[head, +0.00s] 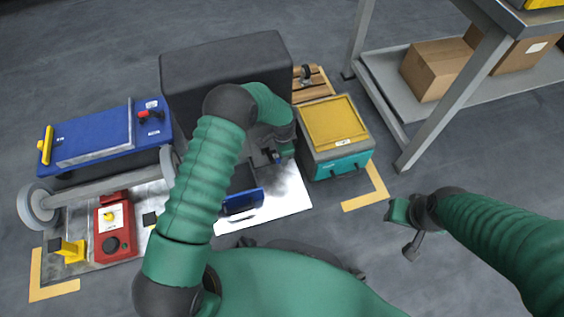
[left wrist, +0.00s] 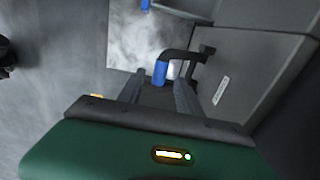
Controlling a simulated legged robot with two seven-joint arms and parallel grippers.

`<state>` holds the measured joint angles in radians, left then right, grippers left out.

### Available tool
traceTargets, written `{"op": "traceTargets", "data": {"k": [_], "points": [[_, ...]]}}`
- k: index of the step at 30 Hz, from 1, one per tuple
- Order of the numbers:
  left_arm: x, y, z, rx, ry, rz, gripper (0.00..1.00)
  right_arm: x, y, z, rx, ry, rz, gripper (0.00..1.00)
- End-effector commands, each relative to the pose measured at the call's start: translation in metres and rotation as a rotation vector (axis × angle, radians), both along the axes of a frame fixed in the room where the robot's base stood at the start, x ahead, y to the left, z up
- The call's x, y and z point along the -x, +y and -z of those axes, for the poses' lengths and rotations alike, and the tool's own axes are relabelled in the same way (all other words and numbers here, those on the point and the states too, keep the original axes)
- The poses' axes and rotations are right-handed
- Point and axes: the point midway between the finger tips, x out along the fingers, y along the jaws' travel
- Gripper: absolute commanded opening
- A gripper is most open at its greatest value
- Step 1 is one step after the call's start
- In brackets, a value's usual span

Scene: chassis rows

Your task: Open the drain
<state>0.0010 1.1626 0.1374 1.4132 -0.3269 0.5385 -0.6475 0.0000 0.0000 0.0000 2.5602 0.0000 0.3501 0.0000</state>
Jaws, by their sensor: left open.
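The drain lever shows in the left wrist view as a black bent arm (left wrist: 187,55) with a blue grip (left wrist: 160,73), mounted on a dark grey housing (left wrist: 245,60). My left gripper (left wrist: 160,82) is open, with its two fingers on either side of the line to the blue grip; I cannot tell whether they touch it. In the head view my left gripper (head: 275,156) reaches down beside the large dark grey unit (head: 228,58), and my arm hides much of the area. My right gripper (head: 404,226) hangs over bare floor at the right; its fingers are unclear.
A teal box with a yellow lid (head: 334,122) stands right of the dark unit. A blue-topped cart (head: 95,134) and a red control box (head: 114,228) are at the left. A metal shelf (head: 385,75) with cardboard boxes stands at the upper right. Floor at the right is clear.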

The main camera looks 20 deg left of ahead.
Motion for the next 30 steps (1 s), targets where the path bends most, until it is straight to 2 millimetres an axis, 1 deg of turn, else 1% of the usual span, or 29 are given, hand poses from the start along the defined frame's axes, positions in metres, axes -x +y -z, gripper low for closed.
{"op": "traceTargets", "data": {"k": [1,4,7,14,24,30], "points": [[0.000,0.000,0.015,0.000,0.001,0.000,0.42,0.000,0.000,0.011,0.000,0.000,0.000,0.35],[-0.001,0.001,0.025,-0.001,-0.001,0.000,0.42,0.000,0.000,0.016,0.000,0.000,0.000,0.35],[-0.002,0.001,0.029,0.000,0.000,0.000,0.42,0.000,0.000,0.018,0.000,0.000,0.000,0.35],[-0.002,0.001,0.028,0.000,0.000,0.000,0.42,0.000,0.000,0.016,0.000,0.000,0.000,0.35],[-0.002,0.001,0.028,0.000,0.000,0.000,0.00,0.000,0.000,0.017,0.000,0.000,0.000,0.35],[-0.002,0.001,0.028,0.000,0.000,0.000,0.00,0.000,0.000,0.017,0.000,0.000,0.000,0.35]]}}
